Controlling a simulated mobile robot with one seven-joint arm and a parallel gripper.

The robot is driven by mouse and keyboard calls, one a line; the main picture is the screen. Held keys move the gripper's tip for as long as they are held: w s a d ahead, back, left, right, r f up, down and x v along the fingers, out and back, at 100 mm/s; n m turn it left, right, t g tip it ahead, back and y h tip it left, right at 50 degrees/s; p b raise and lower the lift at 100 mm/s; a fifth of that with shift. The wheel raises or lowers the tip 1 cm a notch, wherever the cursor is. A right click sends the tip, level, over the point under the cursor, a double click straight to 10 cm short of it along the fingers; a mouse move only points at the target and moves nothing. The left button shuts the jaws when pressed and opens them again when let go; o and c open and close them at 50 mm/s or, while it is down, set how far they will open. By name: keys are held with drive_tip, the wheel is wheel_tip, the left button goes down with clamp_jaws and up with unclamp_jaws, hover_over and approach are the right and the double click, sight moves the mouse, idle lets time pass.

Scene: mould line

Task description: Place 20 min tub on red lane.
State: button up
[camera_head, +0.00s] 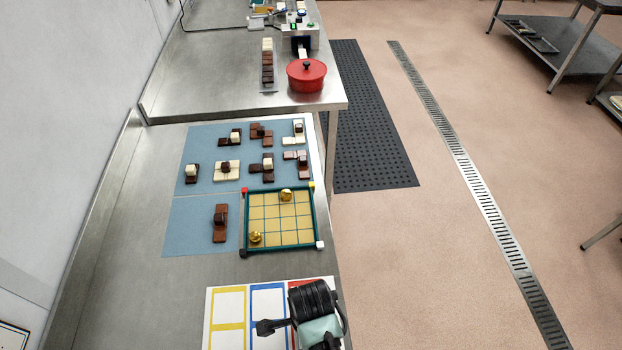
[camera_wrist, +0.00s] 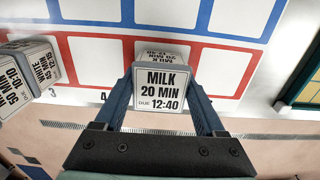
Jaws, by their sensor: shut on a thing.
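In the wrist view, the 20 min tub (camera_wrist: 160,92) is a small pale block with black print reading MILK, 20 MIN, DUE 12:40. My gripper (camera_wrist: 162,84) is shut on it, with one blue-grey finger on each side. The tub appears over the red lane (camera_wrist: 228,72), between two red-framed cells; I cannot tell whether it touches the lane. In the head view, my gripper (camera_head: 318,318) is over the red lane (camera_head: 293,284) at the right of the white lane board; my arm hides the tub and most of that lane.
Other printed tubs (camera_wrist: 30,65) stand at the left of the wrist view. Blue lane (camera_head: 268,308) and yellow lane (camera_head: 228,308) cells look empty. Beyond the board are a teal-framed grid tray (camera_head: 282,212) with gold pieces, chocolate pieces on a blue mat (camera_head: 200,210), and a red pot (camera_head: 306,78).

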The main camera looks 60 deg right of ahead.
drive_tip(key=shift+f, duration=0.2)
drive_tip(key=o, duration=1.6)
